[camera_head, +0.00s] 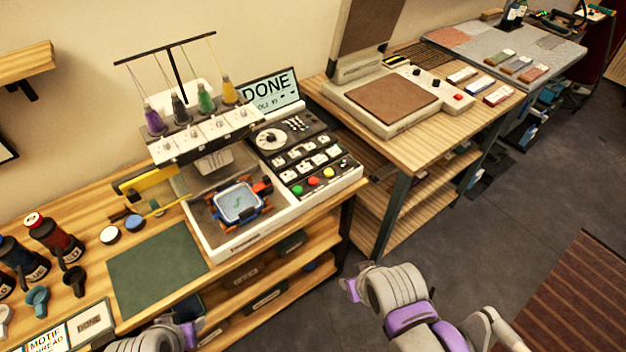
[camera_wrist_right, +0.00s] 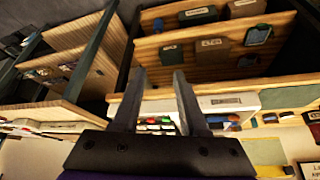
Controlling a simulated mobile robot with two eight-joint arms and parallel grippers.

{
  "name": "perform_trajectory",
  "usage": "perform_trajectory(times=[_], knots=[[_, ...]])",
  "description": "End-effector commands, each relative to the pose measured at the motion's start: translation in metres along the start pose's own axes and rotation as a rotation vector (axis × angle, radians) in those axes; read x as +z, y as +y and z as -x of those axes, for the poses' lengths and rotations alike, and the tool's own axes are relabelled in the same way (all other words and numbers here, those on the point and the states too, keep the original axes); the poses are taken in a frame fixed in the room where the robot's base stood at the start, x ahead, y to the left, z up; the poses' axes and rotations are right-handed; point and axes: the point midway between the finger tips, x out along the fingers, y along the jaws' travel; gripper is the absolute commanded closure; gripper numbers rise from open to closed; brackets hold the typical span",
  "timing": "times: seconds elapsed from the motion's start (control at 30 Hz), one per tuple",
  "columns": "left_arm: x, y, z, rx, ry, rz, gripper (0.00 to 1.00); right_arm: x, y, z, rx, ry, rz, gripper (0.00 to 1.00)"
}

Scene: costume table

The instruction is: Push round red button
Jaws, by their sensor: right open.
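A round red button (camera_head: 313,181) sits between a green and a yellow button on the front panel of the embroidery machine (camera_head: 245,239). Another small red button (camera_head: 457,97) is on the heat press at right. In the right wrist view the colored buttons are small, blurred spots between my fingers. My right gripper (camera_wrist_right: 160,75) is open and empty, pointing toward the bench and apart from the machine. In the head view my right arm is at bottom center, with its fingers not discernible. Only part of my left arm shows at the bottom edge; its fingers are not seen.
A hoop (camera_head: 239,204) lies in the machine, with thread spools above. A DONE screen (camera_head: 270,92) stands behind. A green mat (camera_head: 157,270), dark bottles and cups are on the left bench. The heat press (camera_head: 395,106) is on a separate table.

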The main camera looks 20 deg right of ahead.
Motion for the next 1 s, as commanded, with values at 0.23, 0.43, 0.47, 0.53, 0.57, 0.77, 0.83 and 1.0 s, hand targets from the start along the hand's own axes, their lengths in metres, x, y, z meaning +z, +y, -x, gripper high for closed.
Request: perform_trajectory(times=[0.23, 0.43, 0.47, 0.53, 0.57, 0.77, 0.83, 1.0], knots=[[0.0000, 0.0000, 0.0000, 0.000, 0.000, 0.000, 0.50, 0.0000, 0.0000, 0.0000, 0.000, 0.000, 0.000, 1.00], [0.0000, 0.0000, 0.0000, 0.000, 0.000, 0.000, 0.50, 0.0000, 0.0000, 0.0000, 0.000, 0.000, 0.000, 1.00], [0.0000, 0.0000, 0.0000, 0.000, 0.000, 0.000, 0.50, 0.0000, 0.0000, 0.0000, 0.000, 0.000, 0.000, 1.00], [0.0000, 0.0000, 0.0000, 0.000, 0.000, 0.000, 0.50, 0.0000, 0.0000, 0.0000, 0.000, 0.000, 0.000, 1.00], [0.0000, 0.0000, 0.0000, 0.000, 0.000, 0.000, 0.50, 0.0000, 0.0000, 0.0000, 0.000, 0.000, 0.000, 1.00], [0.0000, 0.0000, 0.0000, 0.000, 0.000, 0.000, 0.50, 0.0000, 0.0000, 0.0000, 0.000, 0.000, 0.000, 1.00], [0.0000, 0.0000, 0.0000, 0.000, 0.000, 0.000, 0.50, 0.0000, 0.0000, 0.0000, 0.000, 0.000, 0.000, 1.00], [0.0000, 0.0000, 0.0000, 0.000, 0.000, 0.000, 0.50, 0.0000, 0.0000, 0.0000, 0.000, 0.000, 0.000, 1.00]])
